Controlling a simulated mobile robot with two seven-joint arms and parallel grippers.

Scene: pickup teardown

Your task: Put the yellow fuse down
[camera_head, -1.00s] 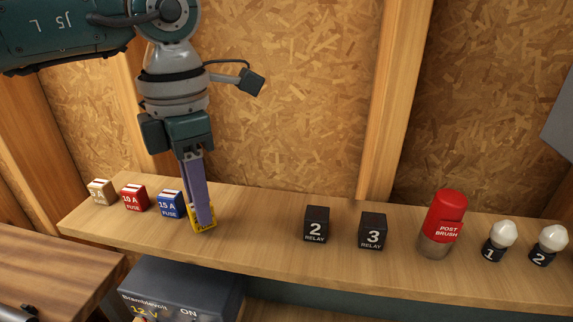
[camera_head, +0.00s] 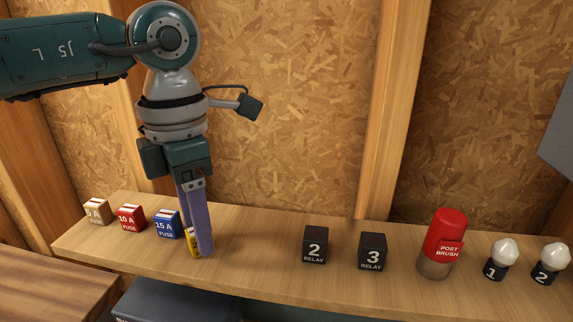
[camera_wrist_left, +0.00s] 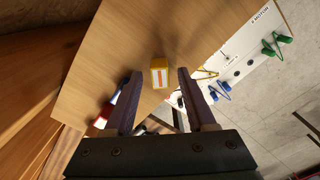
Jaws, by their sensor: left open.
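The yellow fuse (camera_head: 193,242) stands on the wooden shelf (camera_head: 255,245), to the right of the blue 15 A fuse (camera_head: 167,224). My left gripper (camera_head: 199,251) points down at it, and its purple fingers partly hide it in the head view. In the left wrist view the yellow fuse (camera_wrist_left: 159,73) lies between the two fingertips, with a gap on each side. The left gripper is open. My right gripper is not in view.
A red 10 A fuse (camera_head: 130,217) and a tan fuse (camera_head: 96,212) stand farther left. Relays 2 (camera_head: 315,245) and 3 (camera_head: 372,252), a post brush (camera_head: 443,243) and two white-topped pieces stand to the right. Bare shelf lies between the yellow fuse and relay 2.

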